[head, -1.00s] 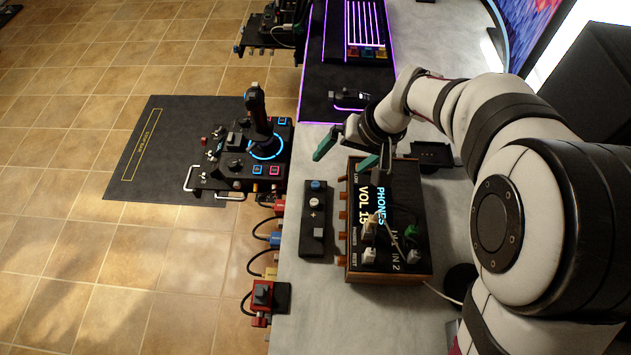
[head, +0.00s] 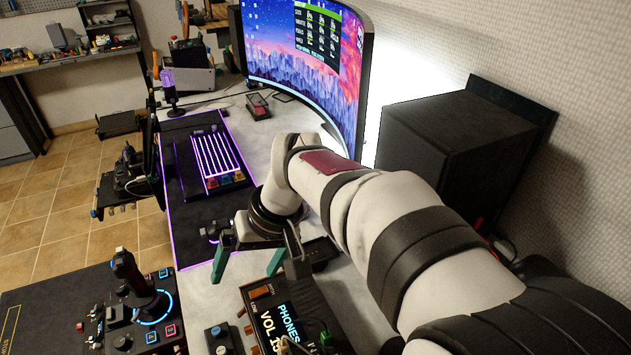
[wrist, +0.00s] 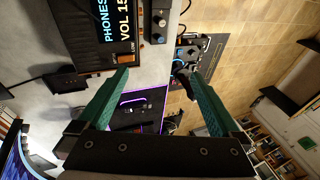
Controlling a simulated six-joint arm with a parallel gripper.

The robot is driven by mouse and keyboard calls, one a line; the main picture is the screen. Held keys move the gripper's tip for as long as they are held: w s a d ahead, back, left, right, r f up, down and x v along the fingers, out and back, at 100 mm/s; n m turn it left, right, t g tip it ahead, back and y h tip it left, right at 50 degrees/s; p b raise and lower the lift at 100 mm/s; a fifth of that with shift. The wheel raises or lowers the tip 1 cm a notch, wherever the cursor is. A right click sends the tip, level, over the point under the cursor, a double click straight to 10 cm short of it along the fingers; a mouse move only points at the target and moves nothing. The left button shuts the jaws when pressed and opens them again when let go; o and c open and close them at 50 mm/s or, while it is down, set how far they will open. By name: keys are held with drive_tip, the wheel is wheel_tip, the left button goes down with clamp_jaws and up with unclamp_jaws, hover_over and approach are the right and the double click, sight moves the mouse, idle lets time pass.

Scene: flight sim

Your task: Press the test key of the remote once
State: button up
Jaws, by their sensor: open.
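No object in view is clearly labelled as the remote, and I cannot make out a test key. A narrow black control box (head: 218,338) with a blue-topped round knob lies on the desk at the bottom of the head view; it also shows at the top of the wrist view (wrist: 158,28). A small dark and red device (head: 257,106) lies farther back near the monitor. My gripper (head: 248,262) is open and empty, with green fingers apart above the desk, beyond the narrow box. In the wrist view its fingers (wrist: 158,77) frame desk and dark mat.
The PHONES amplifier box (head: 285,310) stands right of the narrow box. A joystick panel (head: 125,310) is at left. A purple-edged mat (head: 185,180) holds a lit keypad (head: 218,160).

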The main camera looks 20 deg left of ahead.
drive_tip(key=s+d+r+m, duration=0.1)
drive_tip(key=d+m, duration=0.3)
drive_tip(key=d, duration=0.8)
drive_tip(key=s+d+f+m+t+h, duration=0.1)
drive_tip(key=s+d+f+m, duration=0.3)
drive_tip(key=s+d+m, duration=0.6)
drive_tip(key=s+d+h, duration=0.1)
drive_tip(key=s+d, duration=0.3)
drive_tip(key=d, duration=0.3)
drive_tip(key=shift+f+h, duration=0.15)
drive_tip(key=shift+h, duration=0.15)
drive_tip(key=shift+w, duration=0.1)
clamp_jaws()
